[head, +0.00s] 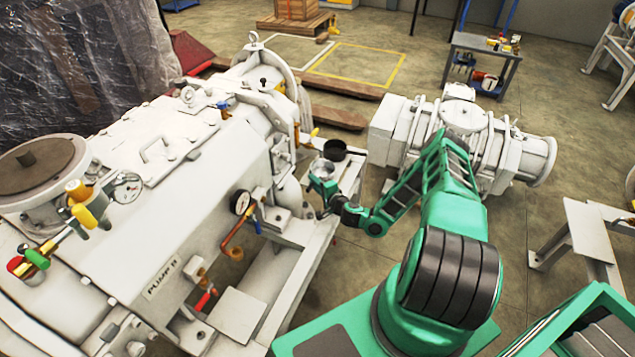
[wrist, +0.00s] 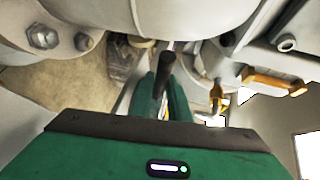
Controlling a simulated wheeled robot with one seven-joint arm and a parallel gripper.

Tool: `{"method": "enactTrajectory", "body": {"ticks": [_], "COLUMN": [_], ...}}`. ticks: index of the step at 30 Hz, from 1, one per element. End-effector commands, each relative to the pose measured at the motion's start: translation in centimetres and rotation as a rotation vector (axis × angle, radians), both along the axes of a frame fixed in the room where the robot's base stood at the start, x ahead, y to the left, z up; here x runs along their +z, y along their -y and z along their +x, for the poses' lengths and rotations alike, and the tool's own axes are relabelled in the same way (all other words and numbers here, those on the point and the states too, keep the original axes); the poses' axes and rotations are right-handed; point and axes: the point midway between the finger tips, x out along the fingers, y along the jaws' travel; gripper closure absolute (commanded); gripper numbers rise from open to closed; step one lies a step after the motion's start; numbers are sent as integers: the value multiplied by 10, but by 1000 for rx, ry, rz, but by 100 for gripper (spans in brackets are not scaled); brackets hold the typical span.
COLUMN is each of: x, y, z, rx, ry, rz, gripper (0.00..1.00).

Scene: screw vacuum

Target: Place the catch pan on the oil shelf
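A dark round open pan (head: 335,150), which looks like the catch pan, sits at the far end of a narrow pale ledge (head: 350,178) beside the white pump. A smaller grey round vessel (head: 322,168) shows just in front of it, right by my gripper (head: 322,186). In the wrist view, the green fingers of my gripper (wrist: 164,95) stand either side of a dark bar (wrist: 163,72). I cannot tell whether they grip it or what it belongs to. No pan can be made out in the wrist view. I cannot tell which surface is the oil shelf.
The large white pump (head: 165,190) fills the left, with a gauge (head: 241,202) and pipes near my gripper. A second white machine (head: 470,140) stands behind my arm. A workbench (head: 482,60) with tools is at the back right. Pump castings crowd the wrist view's top.

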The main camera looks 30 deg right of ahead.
Motion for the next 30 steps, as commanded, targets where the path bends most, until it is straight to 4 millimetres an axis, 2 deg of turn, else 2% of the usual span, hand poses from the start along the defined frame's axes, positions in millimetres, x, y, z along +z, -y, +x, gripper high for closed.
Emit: {"method": "enactTrajectory", "body": {"ticks": [11, 14, 17, 24, 30], "x": [2, 3, 6, 16, 23], "y": [0, 1, 2, 5, 8], "z": [0, -6, -19, -66, -98], "rx": [0, 0, -2, -3, -3], "ry": [1, -1, -2, -3, -2], "rz": [0, 1, 3, 4, 3], "gripper": [68, 68, 68, 68, 68]}}
